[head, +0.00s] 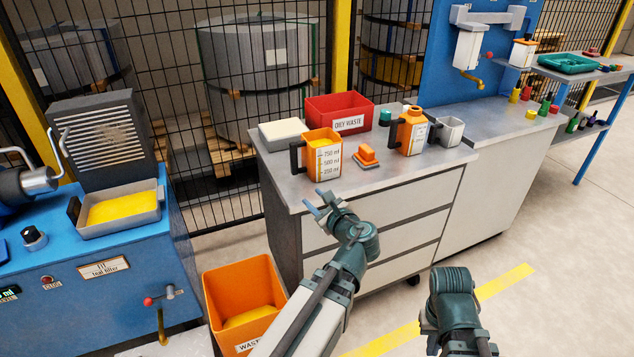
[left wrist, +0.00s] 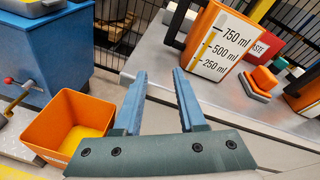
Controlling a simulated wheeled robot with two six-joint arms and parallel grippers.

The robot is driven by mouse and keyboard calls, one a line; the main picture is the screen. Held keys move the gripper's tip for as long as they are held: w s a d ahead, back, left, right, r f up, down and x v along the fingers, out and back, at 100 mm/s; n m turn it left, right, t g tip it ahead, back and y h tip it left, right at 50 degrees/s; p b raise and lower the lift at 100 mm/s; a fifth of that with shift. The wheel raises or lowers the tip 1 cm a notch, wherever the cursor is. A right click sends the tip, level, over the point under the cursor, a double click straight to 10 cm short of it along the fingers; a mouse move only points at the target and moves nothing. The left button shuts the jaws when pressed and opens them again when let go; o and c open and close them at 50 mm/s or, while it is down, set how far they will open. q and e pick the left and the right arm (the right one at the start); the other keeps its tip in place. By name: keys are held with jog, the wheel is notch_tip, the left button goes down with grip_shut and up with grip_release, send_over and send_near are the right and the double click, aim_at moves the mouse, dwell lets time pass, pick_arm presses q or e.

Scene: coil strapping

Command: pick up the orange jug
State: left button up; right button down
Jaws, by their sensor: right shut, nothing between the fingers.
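The orange jug (head: 322,157) stands upright on the grey worktop near its front left corner. It has a black handle on its left and a white scale with ml marks. It also shows at the top of the left wrist view (left wrist: 213,45). My left gripper (head: 322,204) is open and empty, below and in front of the jug, near the worktop's front edge. Its two blue fingers stand apart in the left wrist view (left wrist: 157,75). My right gripper (head: 455,300) is low at the bottom right, away from the worktop; its fingers are hidden.
An orange bottle-shaped container (head: 411,132) with a black handle, an orange block (head: 367,155), a red bin (head: 338,112), a white box (head: 283,132) and a grey cup (head: 450,131) share the worktop (head: 384,180). An orange waste bin (head: 240,285) stands on the floor at left.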

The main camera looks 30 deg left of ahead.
aim_at(295, 165)
pick_arm(q)
jog(key=w+a+m, duration=0.2)
jog(key=a, duration=0.1)
jog(key=w+a+m+t+y+b, duration=0.1)
jog(key=w+a, duration=0.1)
jog(key=w, duration=0.1)
jog(key=w+a+m+t+b, duration=0.1)
jog(key=w+a+m, duration=0.1)
jog(key=a, duration=0.1)
jog(key=shift+w+a+r+m+y, duration=0.15)
jog(key=shift+a+r+m+y, duration=0.15)
jog(key=shift+r, duration=0.05)
pick_arm(e)
notch_tip(295, 165, down, 4)
jog(key=shift+f, duration=0.1)
pick_arm(q)
jog(key=shift+w, duration=0.1)
jog(key=shift+w+a+r, duration=0.15)
jog(key=shift+w+a, duration=0.05)
jog(key=shift+a, duration=0.05)
jog(key=x, duration=0.4)
jog(key=shift+w+a+r, duration=0.1)
jog(key=shift+w+r, duration=0.1)
jog(key=shift+w, duration=0.1)
pick_arm(e)
jog(key=shift+r, duration=0.25)
pick_arm(q)
jog(key=shift+c, duration=0.3)
